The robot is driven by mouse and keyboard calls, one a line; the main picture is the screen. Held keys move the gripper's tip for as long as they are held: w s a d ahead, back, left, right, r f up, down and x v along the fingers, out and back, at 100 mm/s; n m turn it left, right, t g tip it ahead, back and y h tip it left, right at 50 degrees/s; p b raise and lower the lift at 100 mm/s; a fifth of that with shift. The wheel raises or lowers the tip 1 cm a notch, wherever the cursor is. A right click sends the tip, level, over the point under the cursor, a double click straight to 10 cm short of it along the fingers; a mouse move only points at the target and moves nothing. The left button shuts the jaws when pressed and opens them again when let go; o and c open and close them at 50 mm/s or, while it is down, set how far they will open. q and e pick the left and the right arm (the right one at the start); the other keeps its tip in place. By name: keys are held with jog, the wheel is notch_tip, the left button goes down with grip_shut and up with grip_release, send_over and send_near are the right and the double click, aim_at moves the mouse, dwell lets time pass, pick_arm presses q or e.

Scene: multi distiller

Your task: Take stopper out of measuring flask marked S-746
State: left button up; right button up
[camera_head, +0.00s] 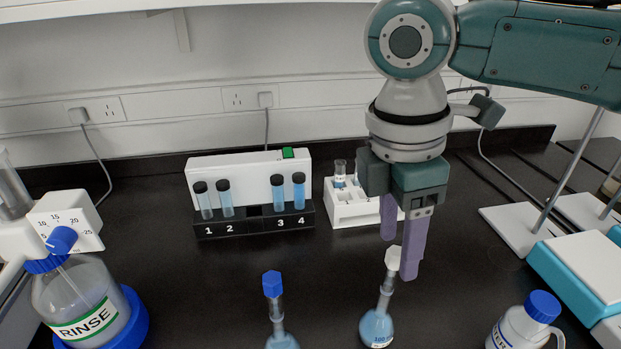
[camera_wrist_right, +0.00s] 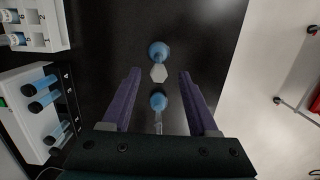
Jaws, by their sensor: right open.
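A measuring flask (camera_head: 375,327) with blue liquid and a white stopper (camera_head: 393,257) stands at the front centre; its label is too small to read. A second flask (camera_head: 282,342) with a blue stopper (camera_head: 272,284) stands left of it, partly cut off, and no marking shows. My right gripper (camera_head: 399,259) is open and points down at the white stopper, one finger partly beside it. In the right wrist view the white stopper (camera_wrist_right: 158,73) appears between the open fingertips (camera_wrist_right: 160,72), with no visible grip on it. My left gripper is not in view.
A RINSE bottle (camera_head: 85,305) is at left, a blue-capped bottle (camera_head: 524,322) at right. Stands and a blue-white device (camera_head: 578,265) occupy the far right.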

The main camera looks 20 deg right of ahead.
notch_tip(320, 180, down, 2)
jog(key=shift+d+f, duration=0.15)
jog(key=shift+f, duration=0.05)
grip_shut()
dwell(0.4)
